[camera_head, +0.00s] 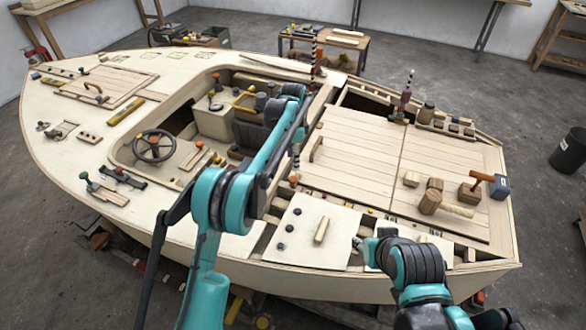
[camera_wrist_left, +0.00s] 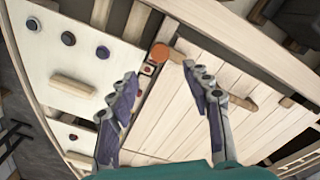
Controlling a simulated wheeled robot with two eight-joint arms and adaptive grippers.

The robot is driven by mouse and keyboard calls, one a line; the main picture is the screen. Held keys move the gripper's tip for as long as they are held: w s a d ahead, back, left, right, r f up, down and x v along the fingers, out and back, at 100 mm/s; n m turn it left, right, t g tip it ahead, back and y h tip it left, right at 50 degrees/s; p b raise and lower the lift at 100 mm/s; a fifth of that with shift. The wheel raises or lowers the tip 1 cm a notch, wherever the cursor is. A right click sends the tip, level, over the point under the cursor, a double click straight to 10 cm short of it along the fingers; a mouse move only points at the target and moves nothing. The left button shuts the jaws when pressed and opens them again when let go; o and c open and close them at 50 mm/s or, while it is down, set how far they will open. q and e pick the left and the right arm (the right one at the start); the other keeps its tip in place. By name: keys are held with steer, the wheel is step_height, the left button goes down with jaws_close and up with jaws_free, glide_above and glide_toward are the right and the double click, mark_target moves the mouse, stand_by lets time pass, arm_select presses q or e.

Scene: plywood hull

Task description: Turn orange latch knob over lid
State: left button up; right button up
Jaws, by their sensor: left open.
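The orange latch knob (camera_head: 294,180) sits at the near left corner of the planked lid (camera_head: 350,155). In the left wrist view the orange knob (camera_wrist_left: 160,52) shows beyond the fingertips, with a short wooden piece beside it at the lid's edge (camera_wrist_left: 185,105). My left gripper (camera_wrist_left: 162,82) is open and empty, its two fingers apart on either side of the line toward the knob. In the head view my left gripper (camera_head: 298,140) is above the knob, partly hidden by its own arm. My right gripper (camera_head: 360,244) is mostly hidden by its arm, low over the near deck.
A pale panel (camera_head: 300,242) with dark knobs lies in front of the lid. A mallet (camera_head: 478,186) and wooden blocks (camera_head: 410,179) rest on the lid's right side. A cockpit with a steering wheel (camera_head: 154,145) is to the left. The lid's middle is clear.

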arm_select(q)
steer(key=shift+r, duration=1.4)
